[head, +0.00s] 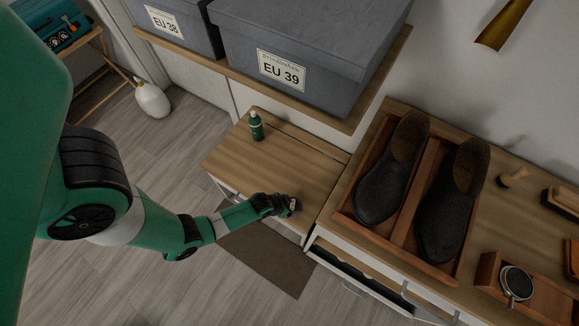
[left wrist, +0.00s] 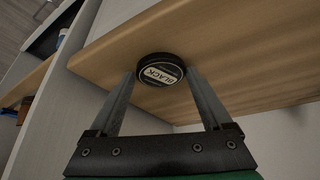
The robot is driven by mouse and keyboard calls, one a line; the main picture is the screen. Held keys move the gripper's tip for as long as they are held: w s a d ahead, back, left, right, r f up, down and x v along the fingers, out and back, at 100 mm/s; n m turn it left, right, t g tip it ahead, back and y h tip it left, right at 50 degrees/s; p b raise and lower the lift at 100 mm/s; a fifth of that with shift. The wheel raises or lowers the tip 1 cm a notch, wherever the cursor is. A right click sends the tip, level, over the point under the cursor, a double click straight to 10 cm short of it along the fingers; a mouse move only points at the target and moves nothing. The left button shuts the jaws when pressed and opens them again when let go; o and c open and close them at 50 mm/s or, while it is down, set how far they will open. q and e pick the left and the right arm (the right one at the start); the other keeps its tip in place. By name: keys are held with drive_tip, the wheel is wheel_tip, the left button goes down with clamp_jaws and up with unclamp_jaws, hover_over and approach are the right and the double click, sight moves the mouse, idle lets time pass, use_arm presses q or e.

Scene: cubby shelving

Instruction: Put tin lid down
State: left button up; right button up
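The tin lid (left wrist: 161,70) is a small round black disc with a cream label reading "BLACK". In the left wrist view it sits between the two fingertips of my left gripper (left wrist: 160,82), which touch it on both sides. In the head view my left gripper (head: 288,204) is over the front right part of the low wooden cabinet top (head: 290,160), and the lid is mostly hidden there. I cannot tell whether the lid touches the wood. A round open tin (head: 516,282) with dark contents shows at the lower right. My right gripper is not in view.
A green bottle (head: 256,126) stands at the back left of the cabinet top. A wooden tray (head: 398,235) with two dark shoes (head: 450,200) lies on the higher counter to the right. A grey box (head: 310,50) sits on a shelf behind. The cabinet top's middle is clear.

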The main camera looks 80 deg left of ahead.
use_arm(q)
drive_tip(key=shift+s+d+f, duration=0.2)
drive_tip(key=shift+s+f, duration=0.2)
drive_tip(key=shift+f, duration=0.1)
drive_tip(key=shift+r, duration=0.35)
drive_tip(key=p+v, duration=0.8)
drive_tip(key=v, duration=0.4)
drive_tip(key=shift+w+a+r, duration=0.2)
drive_tip(key=shift+w+r, duration=0.1)
drive_tip(key=shift+w, duration=0.05)
